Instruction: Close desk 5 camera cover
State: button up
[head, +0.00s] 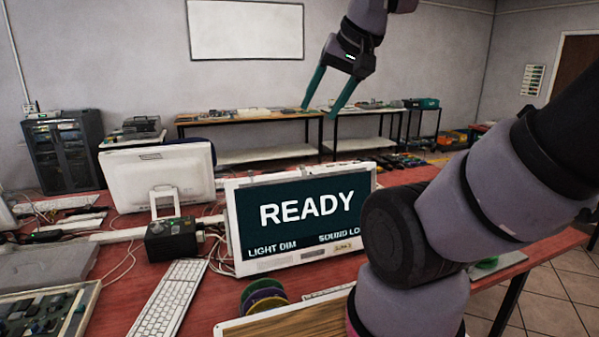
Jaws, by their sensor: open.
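A white-framed monitor (305,222) stands on the red desk and faces me. Its dark screen reads "READY", with "LIGHT DIM" and a partly hidden "SOUND LO" below. A small label (343,246) is on its lower bezel, too small to read. I cannot make out a camera cover or its state on the monitor's top edge. My gripper (320,111) is raised above the monitor, fingers pointing down. Its two teal fingers are apart with nothing between them. My arm hides the monitor's lower right corner.
A second monitor (158,178) is seen from behind on the left. A black box (171,239), a white keyboard (168,302), loose cables and colored spools (264,299) lie around the monitor on the red desk. Benches (250,118) line the back wall.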

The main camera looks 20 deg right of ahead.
jog(key=shift+w, duration=0.2)
grip_shut()
jog(key=w+a+f+n+g+h, duration=0.1)
jog(key=w+a+f+h, duration=0.15)
jog(key=w+f, duration=0.4)
jog(key=w+a+f+n+g+h, duration=0.1)
jog(key=w+f+h, duration=0.2)
jog(key=w, duration=0.7)
jog(key=w+a+f+n+g+h, duration=0.1)
jog(key=w+a+f+h, duration=0.1)
jog(key=w+f, duration=0.45)
send_near(293, 172)
jog(key=w+f, duration=0.2)
jog(key=f, duration=0.1)
jog(key=w+f, duration=0.1)
jog(key=f, duration=0.1)
jog(key=shift+w+d, duration=0.4)
jog(key=d, duration=0.2)
jog(key=shift+s+d+r, duration=0.1)
jog(key=shift+d+r, duration=0.05)
jog(key=shift+d, duration=0.75)
